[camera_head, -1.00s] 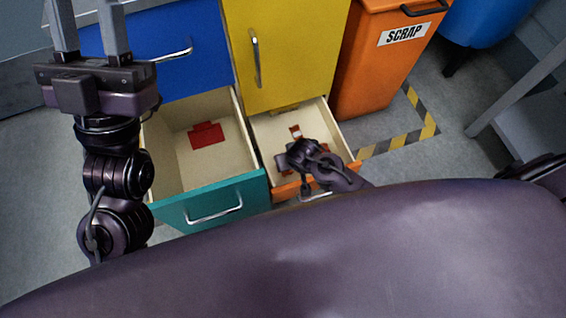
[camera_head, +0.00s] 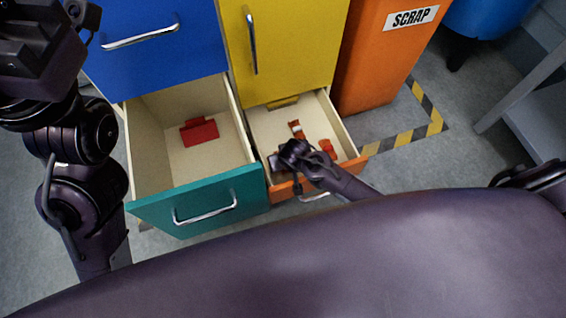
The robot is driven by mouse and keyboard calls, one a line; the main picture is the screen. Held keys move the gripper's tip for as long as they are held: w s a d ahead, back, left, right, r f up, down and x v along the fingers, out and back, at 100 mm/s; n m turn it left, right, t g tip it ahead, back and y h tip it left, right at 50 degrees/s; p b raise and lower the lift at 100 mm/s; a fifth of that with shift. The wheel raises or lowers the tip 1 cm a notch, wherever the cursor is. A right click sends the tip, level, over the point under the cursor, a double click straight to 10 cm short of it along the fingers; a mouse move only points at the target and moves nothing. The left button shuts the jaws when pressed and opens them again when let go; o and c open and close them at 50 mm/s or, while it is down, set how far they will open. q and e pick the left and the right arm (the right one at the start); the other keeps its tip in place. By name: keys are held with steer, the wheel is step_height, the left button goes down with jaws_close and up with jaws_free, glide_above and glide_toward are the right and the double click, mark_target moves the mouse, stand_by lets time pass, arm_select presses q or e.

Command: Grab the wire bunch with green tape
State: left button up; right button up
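No wire bunch with green tape can be made out. An open orange drawer (camera_head: 352,162) holds a small orange-red item with a white band (camera_head: 297,128) and another orange-red item (camera_head: 327,147). My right gripper (camera_head: 279,163) is low over the front left of this drawer; my wrist covers part of it, and its fingers cannot be made out. My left gripper (camera_head: 40,45) is at the top left, in front of the blue drawer; its fingers are cut off by the picture's edge.
An open teal drawer (camera_head: 165,205) on the left holds a red object (camera_head: 198,131). Above are a blue drawer (camera_head: 160,60) and a yellow door (camera_head: 285,50). An orange SCRAP bin (camera_head: 380,60) stands at the right, beside striped floor tape (camera_head: 405,140).

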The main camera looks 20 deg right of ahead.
steer(key=shift+w+f, duration=0.2)
steer(key=shift+f, duration=0.2)
steer(key=c, duration=1.1)
